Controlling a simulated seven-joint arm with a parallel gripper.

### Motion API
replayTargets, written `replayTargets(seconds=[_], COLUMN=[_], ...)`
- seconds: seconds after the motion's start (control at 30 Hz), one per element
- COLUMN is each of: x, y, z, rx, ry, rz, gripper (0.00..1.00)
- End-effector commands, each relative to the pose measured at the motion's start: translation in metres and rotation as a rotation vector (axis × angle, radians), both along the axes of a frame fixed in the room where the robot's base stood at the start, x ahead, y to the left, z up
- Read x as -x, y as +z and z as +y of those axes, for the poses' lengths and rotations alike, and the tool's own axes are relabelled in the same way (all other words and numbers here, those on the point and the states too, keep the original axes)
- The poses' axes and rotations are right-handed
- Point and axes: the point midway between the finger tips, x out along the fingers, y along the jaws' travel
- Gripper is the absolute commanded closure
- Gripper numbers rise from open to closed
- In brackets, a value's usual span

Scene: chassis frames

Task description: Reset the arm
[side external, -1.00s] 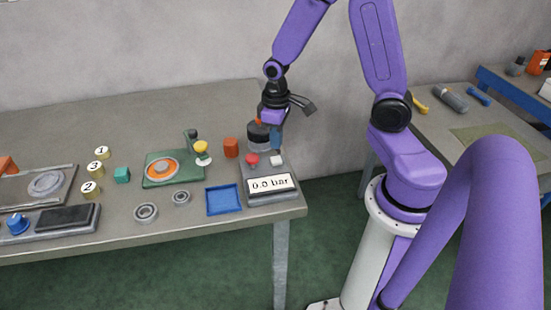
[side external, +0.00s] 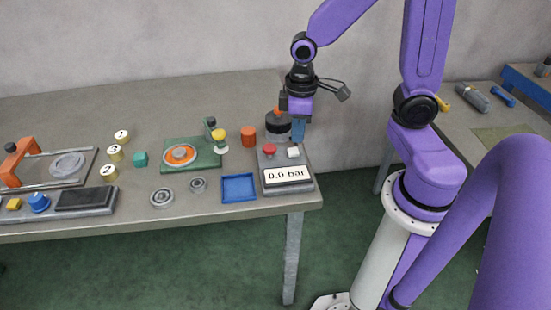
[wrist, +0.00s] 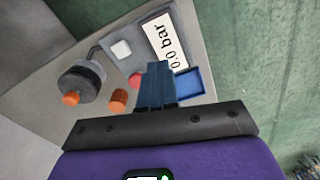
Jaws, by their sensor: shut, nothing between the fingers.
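My gripper (side external: 298,130) is a purple arm end with blue fingers, pointing down above the pressure station (side external: 288,178) at the right end of the table. The fingers are shut with nothing between them; they also show in the wrist view (wrist: 155,85). The station's display reads 0.0 bar (wrist: 165,40).
A blue tray (side external: 239,187), an orange cylinder (side external: 249,136) and a green fixture (side external: 190,155) with an orange ring stand left of the station. Two bearings, numbered yellow discs and a teal cube (side external: 140,159) lie further left. The table's front edge is near.

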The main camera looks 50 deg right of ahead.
Motion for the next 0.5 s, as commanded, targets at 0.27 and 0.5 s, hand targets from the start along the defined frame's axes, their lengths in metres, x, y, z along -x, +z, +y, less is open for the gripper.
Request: replayTargets(seconds=[0.27, 0.5], x=[0.072, 0.122], y=[0.032, 0.048], z=[0.039, 0.046], rx=[-0.01, -0.015], ry=[0.304, 0.501], rz=[-0.011, -0.013], gripper=[1.0, 1.0])
